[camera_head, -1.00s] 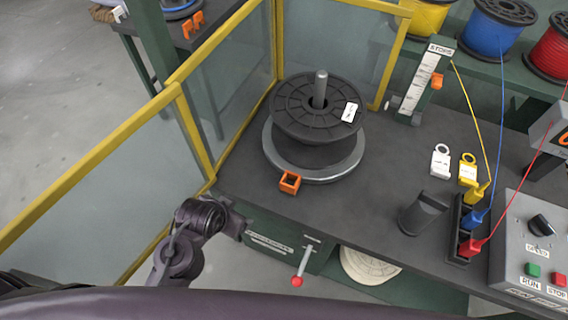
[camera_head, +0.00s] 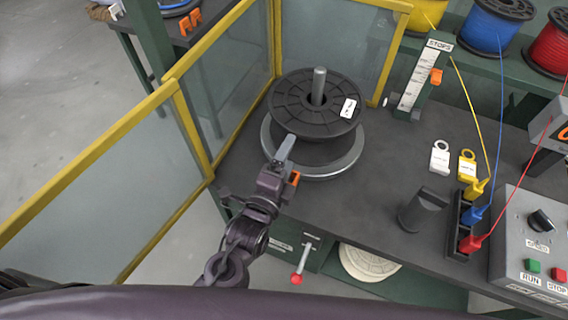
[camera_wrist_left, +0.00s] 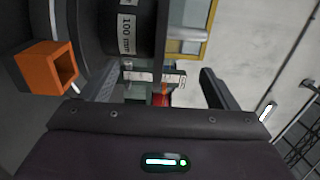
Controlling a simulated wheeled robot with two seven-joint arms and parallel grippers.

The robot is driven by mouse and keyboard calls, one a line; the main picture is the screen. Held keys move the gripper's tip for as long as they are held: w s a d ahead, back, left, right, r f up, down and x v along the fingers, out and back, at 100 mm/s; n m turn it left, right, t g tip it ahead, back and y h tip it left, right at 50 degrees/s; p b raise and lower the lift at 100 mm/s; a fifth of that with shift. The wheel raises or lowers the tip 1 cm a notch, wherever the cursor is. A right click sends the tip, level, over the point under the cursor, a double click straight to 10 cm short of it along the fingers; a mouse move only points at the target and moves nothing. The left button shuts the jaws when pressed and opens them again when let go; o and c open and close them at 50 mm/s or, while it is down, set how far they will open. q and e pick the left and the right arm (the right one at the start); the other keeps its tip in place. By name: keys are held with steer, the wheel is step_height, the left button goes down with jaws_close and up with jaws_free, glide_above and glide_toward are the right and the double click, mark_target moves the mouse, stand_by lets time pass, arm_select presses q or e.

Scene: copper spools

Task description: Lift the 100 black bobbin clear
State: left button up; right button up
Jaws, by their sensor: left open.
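The black bobbin (camera_head: 290,103) stands upright on a grey round turntable (camera_head: 345,165), with a metal spindle (camera_head: 318,84) through its centre and a white label (camera_head: 348,108) on its top flange. In the left wrist view the bobbin (camera_wrist_left: 150,22) shows at the top with a "100 mm" label. My left gripper (camera_head: 284,148) is open at the near left side of the bobbin, its fingers close to the flange; I cannot tell whether they touch it. In the left wrist view the two fingers (camera_wrist_left: 160,88) are spread apart with nothing held. My right gripper is not in view.
An orange block (camera_head: 294,178) sits by the turntable's near edge, partly behind my left gripper. A yellow-framed clear guard (camera_head: 225,95) stands left and behind. A dark holder (camera_head: 421,212), a plug rack (camera_head: 463,228) and a control box (camera_head: 530,240) stand at right. Bench between is clear.

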mark_target(298, 136)
arm_select(q)
steer(key=b+x, duration=0.4)
steer(key=x, duration=0.3)
steer(key=shift+w+f, duration=0.1)
steer(key=shift+f, duration=0.1)
steer(key=shift+w+d+r+b, duration=0.1)
steer(key=shift+w+d+b, duration=0.15)
steer(key=shift+w, duration=0.35)
jaws_close()
stand_by(1.1)
